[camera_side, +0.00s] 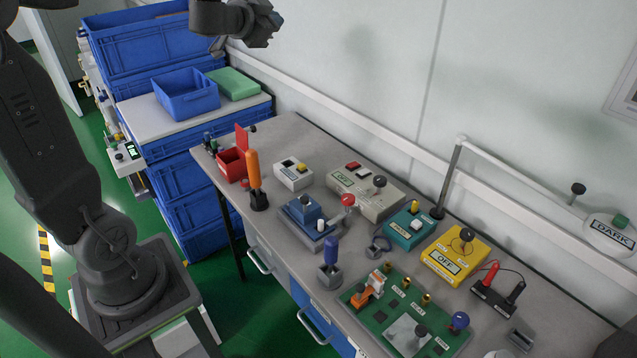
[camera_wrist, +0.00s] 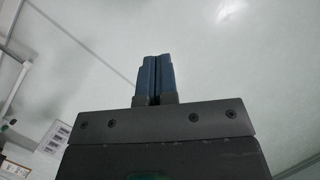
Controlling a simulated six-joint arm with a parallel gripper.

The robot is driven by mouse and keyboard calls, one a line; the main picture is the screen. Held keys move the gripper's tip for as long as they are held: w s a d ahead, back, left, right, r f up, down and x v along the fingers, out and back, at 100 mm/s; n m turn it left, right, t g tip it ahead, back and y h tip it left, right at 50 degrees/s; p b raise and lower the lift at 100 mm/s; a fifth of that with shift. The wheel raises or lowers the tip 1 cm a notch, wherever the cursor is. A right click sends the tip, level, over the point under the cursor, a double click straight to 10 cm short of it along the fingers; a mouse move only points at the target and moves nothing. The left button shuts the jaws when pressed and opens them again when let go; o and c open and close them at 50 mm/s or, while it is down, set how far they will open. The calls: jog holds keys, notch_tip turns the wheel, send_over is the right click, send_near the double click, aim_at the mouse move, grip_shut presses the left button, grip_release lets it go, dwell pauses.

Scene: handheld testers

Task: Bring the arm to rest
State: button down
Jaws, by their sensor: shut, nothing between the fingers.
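My gripper (camera_side: 277,19) is at the top of the side view, raised well above the bench and apart from everything on it. In the wrist view its two blue fingers (camera_wrist: 155,77) are together with nothing held between them.
The grey bench (camera_side: 290,128) holds several testers, including a yellow box (camera_side: 455,256), a teal box (camera_side: 409,229) and a green circuit board (camera_side: 378,318). Blue crates (camera_side: 140,45) are stacked behind at left. A lamp arm (camera_side: 520,180) stands at right.

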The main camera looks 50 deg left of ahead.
jog(key=s+d+f+n+g+h, duration=0.1)
jog(key=s+d+f+g, duration=0.3)
jog(key=s+d, duration=0.7)
jog(key=s+d+f+n+g+h, duration=0.2)
jog(key=s+d+f+g+h, duration=0.2)
jog(key=s+d+f, duration=0.3)
jog(key=s+d, duration=0.5)
jog(key=shift+s+g, duration=0.25)
jog(key=shift+g, duration=0.15)
jog(key=c, duration=1.8)
grip_release()
